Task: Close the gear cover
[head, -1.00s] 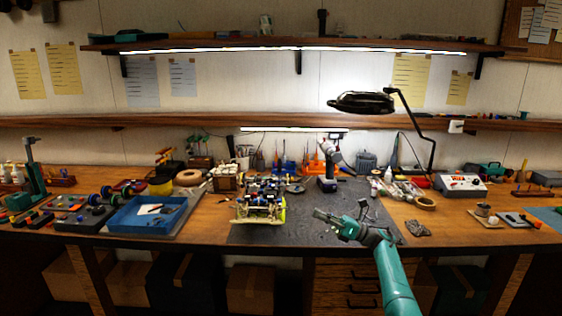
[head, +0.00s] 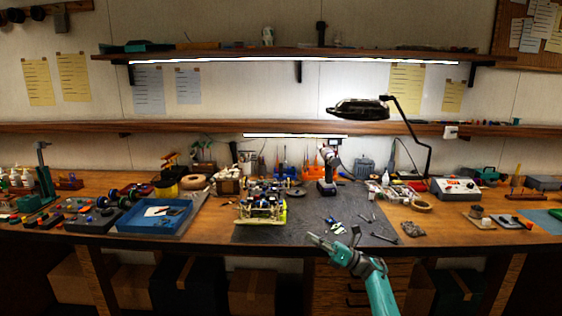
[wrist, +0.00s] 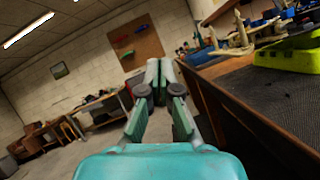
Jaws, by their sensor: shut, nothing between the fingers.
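The RC car chassis (head: 261,203) stands on the dark mat in the middle of the workbench in the head view. Its gear cover is too small to make out there. In the wrist view only part of the car (wrist: 235,43) shows at the upper right, with a yellow-green part (wrist: 290,55) beside it. My gripper (head: 314,238) is at the bench's front edge, to the right of and nearer than the car, apart from it. In the wrist view the gripper's fingers (wrist: 158,75) are together and hold nothing.
The dark mat (head: 300,232) has free room right of the car, with small tools farther right. A drill (head: 327,172) stands behind. A blue tray (head: 153,215) lies to the left. A black lamp (head: 358,108) hangs above. The bench edge (wrist: 240,110) is close to my gripper.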

